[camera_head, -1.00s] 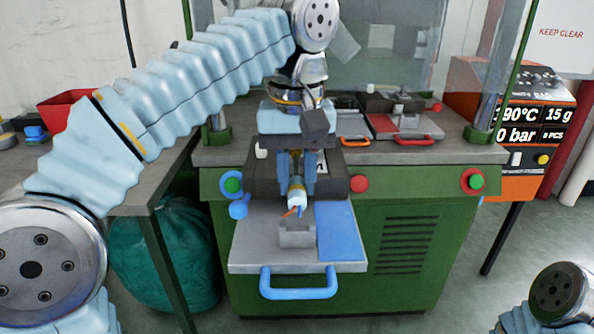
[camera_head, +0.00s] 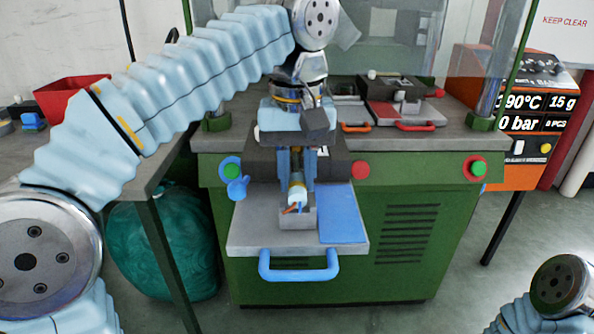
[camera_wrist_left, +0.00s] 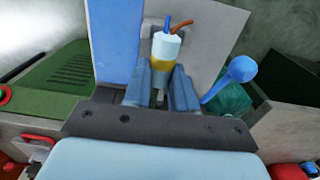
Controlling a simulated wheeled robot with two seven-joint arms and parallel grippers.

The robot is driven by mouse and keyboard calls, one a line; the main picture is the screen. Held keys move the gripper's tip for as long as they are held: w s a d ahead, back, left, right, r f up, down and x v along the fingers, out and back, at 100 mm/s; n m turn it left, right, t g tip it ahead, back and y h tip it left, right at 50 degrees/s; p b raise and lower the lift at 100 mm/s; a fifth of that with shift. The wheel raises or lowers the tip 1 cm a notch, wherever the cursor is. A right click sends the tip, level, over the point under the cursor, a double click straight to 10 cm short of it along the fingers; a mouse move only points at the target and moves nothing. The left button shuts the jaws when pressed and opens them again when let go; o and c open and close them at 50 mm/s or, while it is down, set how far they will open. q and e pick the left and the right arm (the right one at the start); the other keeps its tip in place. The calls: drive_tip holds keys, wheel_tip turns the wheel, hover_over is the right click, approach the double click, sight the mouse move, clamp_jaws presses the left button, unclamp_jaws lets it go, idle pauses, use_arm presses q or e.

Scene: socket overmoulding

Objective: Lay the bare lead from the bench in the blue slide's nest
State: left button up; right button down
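My left gripper (camera_head: 297,180) points down over the slide and is shut on the bare lead (camera_wrist_left: 166,47). The lead has a white body, a brass-coloured band, and a blue and an orange-brown wire end. In the head view its wire ends (camera_head: 297,207) overlap the small grey nest block (camera_head: 297,223); whether they touch cannot be told. The nest stands on the grey plate of the blue slide (camera_head: 250,238), which has a blue handle (camera_head: 299,268). The wrist view shows only part of the nest, behind the lead. My right gripper is out of view.
A blue pad (camera_head: 342,222) covers the slide's right part. A blue ball-ended lever (camera_head: 238,187) is left of the slide. A red-handled slide (camera_head: 403,118) lies on the green press's top, left of the orange control box (camera_head: 520,110). A red bin (camera_head: 70,98) is at left.

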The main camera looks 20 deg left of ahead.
use_arm(q)
drive_tip(key=o, duration=0.6)
drive_tip(key=shift+c, duration=0.2)
wheel_tip(320, 180, up, 6)
drive_tip(key=p, duration=0.3)
drive_tip(key=shift+r, duration=0.15)
drive_tip(key=shift+r+p, duration=0.65)
drive_tip(key=shift+p, duration=0.15)
